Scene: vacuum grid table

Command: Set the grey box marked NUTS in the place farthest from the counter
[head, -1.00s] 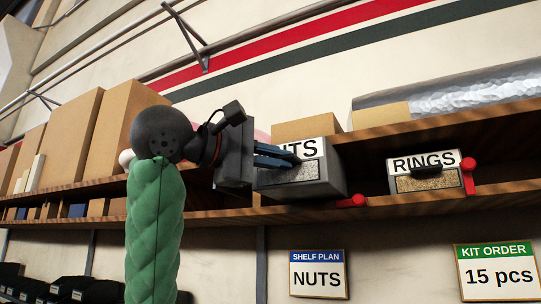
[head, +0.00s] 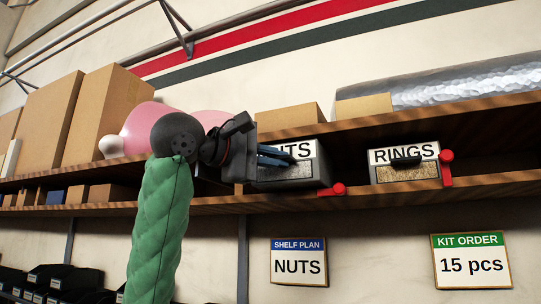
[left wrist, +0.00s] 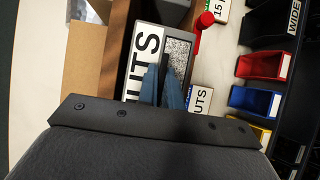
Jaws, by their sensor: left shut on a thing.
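The grey box marked NUTS (head: 308,173) is at the lower shelf (head: 400,192), left of the RINGS box, its label partly covered by my fingers. My left gripper (head: 275,157) is shut on its front, with blue fingers. In the left wrist view the box (left wrist: 177,47) shows its label and speckled window, with the fingertips of my left gripper (left wrist: 164,85) against its front. I cannot tell whether its base touches the shelf board. My right gripper is not in view.
The RINGS box (head: 407,165) stands to the right on the same shelf. Red knobs stand by the shelf edge near the NUTS box (head: 338,189) and the RINGS box (head: 446,156). Cardboard boxes (head: 290,119) lie on the board above. A SHELF PLAN sign reading NUTS (head: 298,263) hangs below.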

